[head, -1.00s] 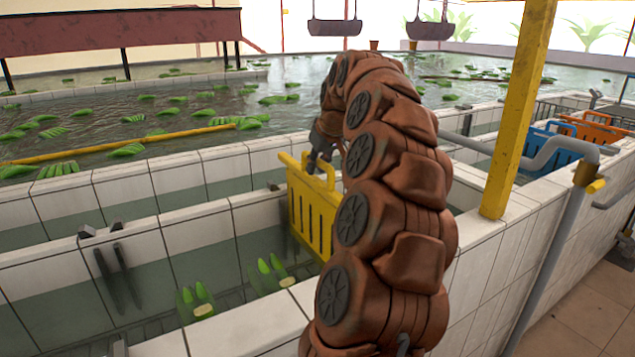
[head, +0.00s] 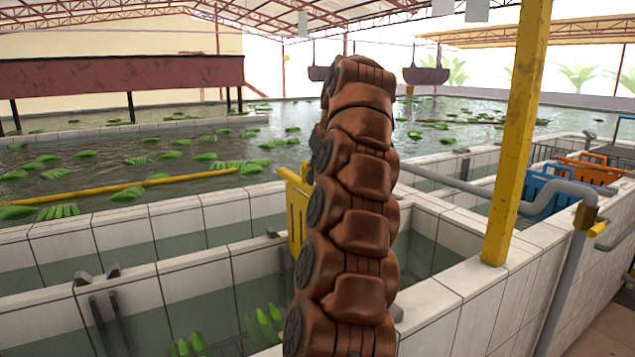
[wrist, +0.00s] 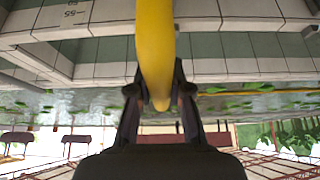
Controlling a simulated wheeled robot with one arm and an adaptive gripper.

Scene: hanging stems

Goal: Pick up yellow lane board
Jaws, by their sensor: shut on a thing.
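The yellow lane board (head: 295,212) shows in the head view above the tiled tank walls, mostly hidden behind my brown arm. In the wrist view, a yellow bar of the board (wrist: 155,50) runs down between the fingers of my gripper (wrist: 160,92). My gripper is shut on it. In the head view my gripper is hidden behind my arm. Whether the board's lower end touches a wall or the water cannot be seen.
White tiled walls (head: 150,285) divide the water lanes. Green banana bunches (head: 265,325) float in the near lane and the large pool behind. A yellow post (head: 516,130) stands right of my arm. Blue (head: 548,190) and orange (head: 590,168) boards stand farther right.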

